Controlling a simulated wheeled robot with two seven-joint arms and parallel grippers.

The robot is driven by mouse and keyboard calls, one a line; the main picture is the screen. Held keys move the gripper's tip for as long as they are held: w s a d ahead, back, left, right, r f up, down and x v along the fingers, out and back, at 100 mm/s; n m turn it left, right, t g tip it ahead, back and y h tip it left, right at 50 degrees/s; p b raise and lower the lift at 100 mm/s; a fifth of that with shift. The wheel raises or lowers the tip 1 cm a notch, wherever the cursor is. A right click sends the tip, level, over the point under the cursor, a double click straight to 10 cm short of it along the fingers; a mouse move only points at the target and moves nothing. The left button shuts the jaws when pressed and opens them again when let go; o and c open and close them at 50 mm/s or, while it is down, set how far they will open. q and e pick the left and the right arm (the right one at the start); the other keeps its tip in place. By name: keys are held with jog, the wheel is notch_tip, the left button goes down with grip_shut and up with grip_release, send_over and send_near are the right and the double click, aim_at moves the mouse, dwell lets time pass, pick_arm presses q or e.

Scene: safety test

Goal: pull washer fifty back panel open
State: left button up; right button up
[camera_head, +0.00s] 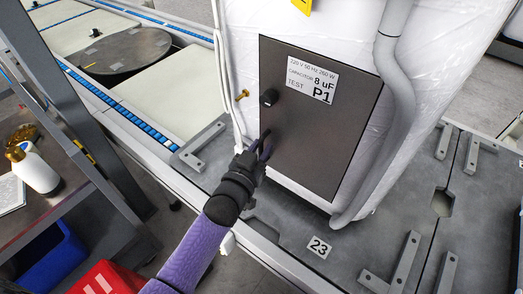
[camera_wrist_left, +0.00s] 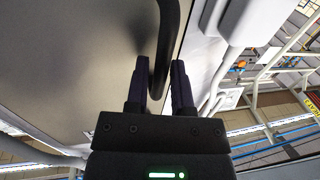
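The washer (camera_head: 230,20), wrapped in white plastic, stands on grey plates. Its dark rectangular back panel (camera_head: 318,140) carries a white label reading "8 uF" and "P1" and looks flush with the body. My left gripper (camera_head: 264,143) is at the panel's lower left edge. In the left wrist view, the panel (camera_wrist_left: 70,60) fills the left side. A dark curved bar (camera_wrist_left: 165,45) runs down between the two fingers of my left gripper (camera_wrist_left: 161,85), which stand apart; contact is unclear. My right gripper is out of view.
A grey hose (camera_head: 385,120) runs down the washer's right side. A white cable (camera_head: 221,60) hangs on its left. Metal brackets (camera_head: 405,262) stand on the plates. A conveyor with blue rollers (camera_head: 120,108) lies left. A bench with bottles (camera_head: 36,170) is far left.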

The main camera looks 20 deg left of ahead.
pick_arm(q)
jog(key=shift+w, duration=0.15)
grip_shut()
dwell(0.7)
dwell(0.4)
